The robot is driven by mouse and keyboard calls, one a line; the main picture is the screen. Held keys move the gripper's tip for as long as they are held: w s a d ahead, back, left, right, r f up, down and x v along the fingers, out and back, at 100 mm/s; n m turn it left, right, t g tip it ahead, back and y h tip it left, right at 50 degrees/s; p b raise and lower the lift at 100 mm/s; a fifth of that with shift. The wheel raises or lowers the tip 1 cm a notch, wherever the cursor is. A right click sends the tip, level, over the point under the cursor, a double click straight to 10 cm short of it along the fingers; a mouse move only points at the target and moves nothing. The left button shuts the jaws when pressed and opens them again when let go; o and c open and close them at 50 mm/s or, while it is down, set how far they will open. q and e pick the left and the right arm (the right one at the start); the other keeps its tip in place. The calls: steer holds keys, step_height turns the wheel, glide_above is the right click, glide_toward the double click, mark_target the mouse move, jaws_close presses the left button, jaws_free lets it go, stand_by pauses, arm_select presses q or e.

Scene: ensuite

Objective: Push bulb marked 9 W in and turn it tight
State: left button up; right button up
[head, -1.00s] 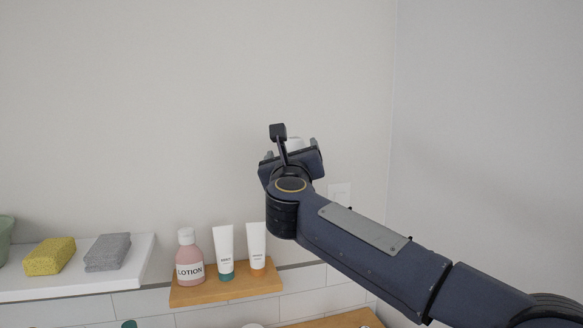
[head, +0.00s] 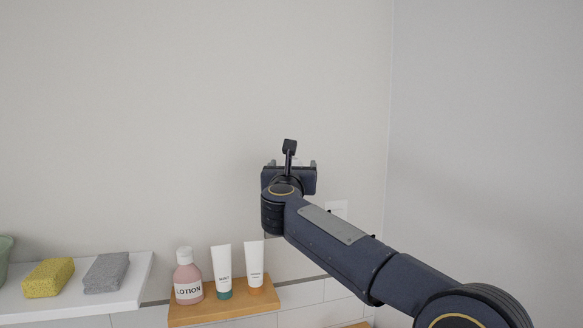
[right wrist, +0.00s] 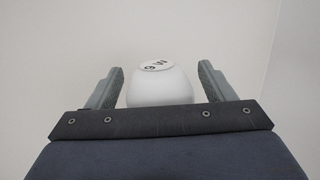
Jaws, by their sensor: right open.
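The white bulb (right wrist: 158,88) shows in the right wrist view, with a dark 9 W mark that appears upside down on its flat end. My right gripper (right wrist: 160,88) is open, with one finger on each side of the bulb and a gap to both. The gripper's palm edge hides the lower part of the bulb. In the head view my right gripper (head: 292,164) is in front of the wall and largely hides the bulb. The socket is not visible. My left gripper is not in view.
A wooden shelf (head: 215,310) below holds a pink lotion bottle (head: 187,275) and two white tubes (head: 221,268). A white ledge (head: 130,285) at left carries a yellow sponge (head: 48,277) and a grey cloth (head: 106,272). The wall above is bare.

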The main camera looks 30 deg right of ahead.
steer(key=c, duration=1.2)
steer(key=shift+o, duration=0.2)
steer(key=m+g+h, duration=0.2)
steer(key=g+h, duration=0.1)
steer(key=shift+r+m+p, duration=0.1)
steer(key=shift+m+p, duration=0.2)
steer(key=shift+p, duration=0.05)
steer(key=shift+s+d+m+g+h, duration=0.15)
steer(key=shift+m+g+h, duration=0.2)
steer(key=shift+g+h, duration=0.15)
steer(key=shift+s+d+m+g+h, duration=0.1)
steer(key=shift+m+g+h, duration=0.3)
steer(key=shift+g, duration=0.1)
steer(key=shift+p, duration=0.3)
steer(key=shift+m+g+h, duration=0.35)
steer(key=shift+g+h, duration=0.05)
steer(key=shift+g, duration=0.1)
steer(key=shift+s+d+m+g+h+p, duration=0.1)
steer(key=shift+m+g+h+p, duration=0.35)
steer(key=shift+g, duration=0.4)
steer(key=shift+s+a+m+g+h+p, duration=0.1)
steer(key=shift+m+g+h+p, duration=0.1)
steer(key=shift+m+g+p, duration=0.55)
steer(key=shift+s+d+m+g+h+p, duration=0.15)
steer(key=shift+m+g+h, duration=0.25)
steer(key=shift+g, duration=0.6)
steer(key=shift+w, duration=0.1)
